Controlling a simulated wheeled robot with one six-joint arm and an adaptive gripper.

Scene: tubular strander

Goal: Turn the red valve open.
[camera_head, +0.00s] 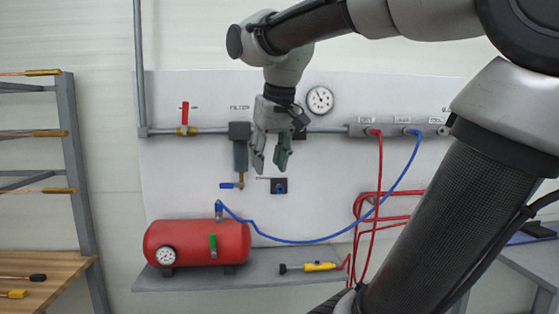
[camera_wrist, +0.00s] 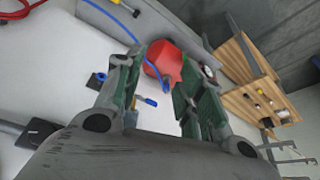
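The red valve (camera_head: 185,114) is a red lever on a brass body, set in the grey horizontal pipe on the wall panel. Its lever points straight up, across the pipe. My gripper (camera_head: 270,167) hangs fingers down in front of the panel, to the right of the valve and lower than it. It is apart from the valve. The two green-padded fingers are spread with nothing between them; they also show in the wrist view. I cannot make out the red valve in the wrist view.
A filter (camera_head: 240,150) with a blue-handled drain valve (camera_head: 232,185) hangs between the red valve and my gripper. A gauge (camera_head: 320,99) is above right. A red tank (camera_head: 198,243) with a green lever stands on the shelf (camera_head: 270,275). Blue and red hoses cross the right side.

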